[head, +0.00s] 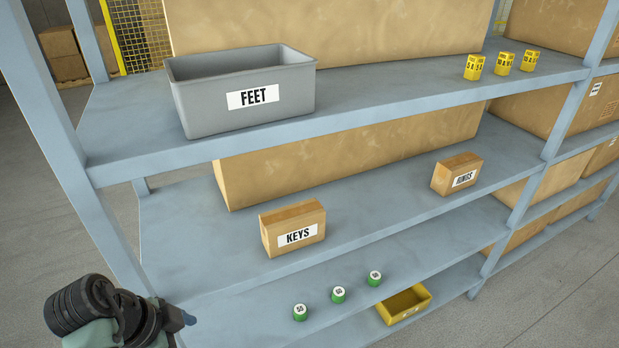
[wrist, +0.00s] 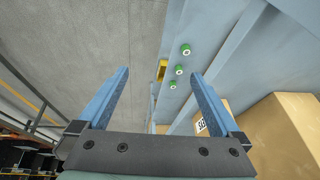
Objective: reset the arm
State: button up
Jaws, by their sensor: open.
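My gripper (wrist: 158,100) is open and empty in the wrist view, its two blue fingers spread wide. In the head view, part of my arm shows at the lower left, in front of the shelf rack's left end, and one blue fingertip (head: 189,319) shows there. Beyond the fingers in the wrist view are several green round pieces (wrist: 179,70) on a shelf. The fingers appear apart from everything around them.
The rack holds a grey FEET bin (head: 205,107), yellow labelled blocks (head: 503,63), a KEYS box (head: 292,228), a RINGS box (head: 457,175), green pieces (head: 338,295) and a yellow tray (head: 416,314). A blue upright (head: 62,150) stands near my arm. Floor (head: 570,290) is clear at lower right.

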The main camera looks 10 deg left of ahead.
jog(key=w+d+r+n+t+y+b, duration=0.1)
jog(key=w+d+r+t+y, duration=0.15)
jog(key=w+r, duration=0.4)
jog(key=w+d+r+n+t+y, duration=0.1)
jog(key=w+r+n+t, duration=0.15)
jog(key=w+r, duration=0.4)
jog(key=w+d+r+n+t+y, duration=0.1)
jog(key=w+d+r+t, duration=0.2)
jog(key=r, duration=0.5)
jog(key=w+d+r+n+t+y, duration=0.1)
jog(key=d+r+t, duration=0.3)
jog(key=r, duration=0.3)
jog(key=s+d+r+n+t+b, duration=0.1)
jog(key=s+d+r+t, duration=0.15)
jog(key=r, duration=0.25)
jog(key=s+d+r+n+t+h, duration=0.1)
jog(key=d+r+t, duration=0.1)
jog(key=d+r, duration=0.25)
jog(key=s+d+r+n+t+b, duration=0.1)
jog(key=s+d+r+t, duration=0.1)
jog(key=r, duration=0.4)
jog(key=s+d+r+n+t+h, duration=0.1)
jog(key=s+d+r+t, duration=0.4)
jog(key=s+r, duration=0.5)
jog(key=shift+s+d+n+h, duration=0.15)
jog(key=shift+s+n+h, duration=0.2)
jog(key=shift+s+n, duration=0.25)
jog(key=shift+r, duration=0.1)
